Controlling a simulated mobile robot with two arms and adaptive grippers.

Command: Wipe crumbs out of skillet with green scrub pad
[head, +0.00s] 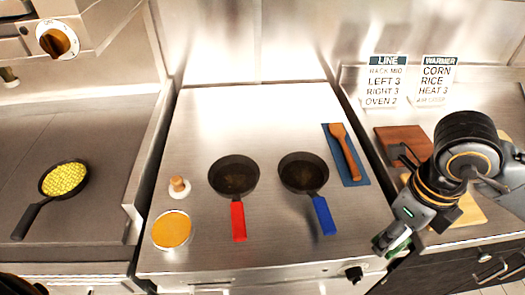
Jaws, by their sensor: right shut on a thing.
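Two dark skillets stand side by side on the steel counter: the skillet with a red handle (234,176) and the skillet with a blue handle (303,172). Both handles point toward me. Faint brownish marks show inside them, too small to identify as crumbs. My right gripper (389,243) is at the counter's front right edge, to the right of and apart from the blue-handled skillet. It is shut on a small green thing (401,244), apparently the green scrub pad, mostly hidden by the fingers. My left gripper is not in view.
A blue mat (332,131) bears a wooden spatula (346,152). A small wooden-topped item (179,186) and an orange-filled round dish (171,231) stand left. A pan of yellow food (64,179) is far left. Wooden boards (402,138) lie right. The front middle counter is clear.

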